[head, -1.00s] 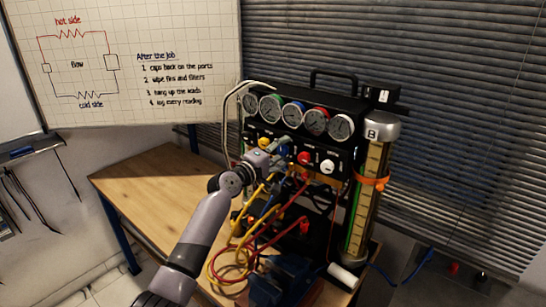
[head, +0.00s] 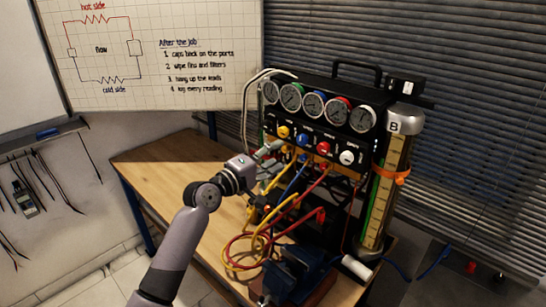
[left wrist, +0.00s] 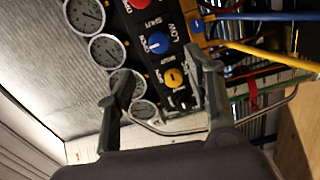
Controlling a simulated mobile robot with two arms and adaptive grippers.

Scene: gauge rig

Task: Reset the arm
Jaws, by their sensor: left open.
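My left arm comes in from the lower left in the head view. Its gripper (head: 268,149) is in front of the left end of the gauge rig (head: 310,125), near the yellow knob (head: 283,131). The left wrist view shows the two fingers (left wrist: 160,95) spread apart with nothing between them. The yellow knob (left wrist: 174,78) and a small gauge show behind the gap, apart from the fingers as far as I can tell. My right gripper is not in view.
Red, yellow and blue hoses (head: 265,240) hang from the rig over the wooden table (head: 175,180). A cylinder marked B (head: 392,190) with an orange strap stands on the right. A blue vise-like object (head: 295,275) sits at the front. The table's left part is clear.

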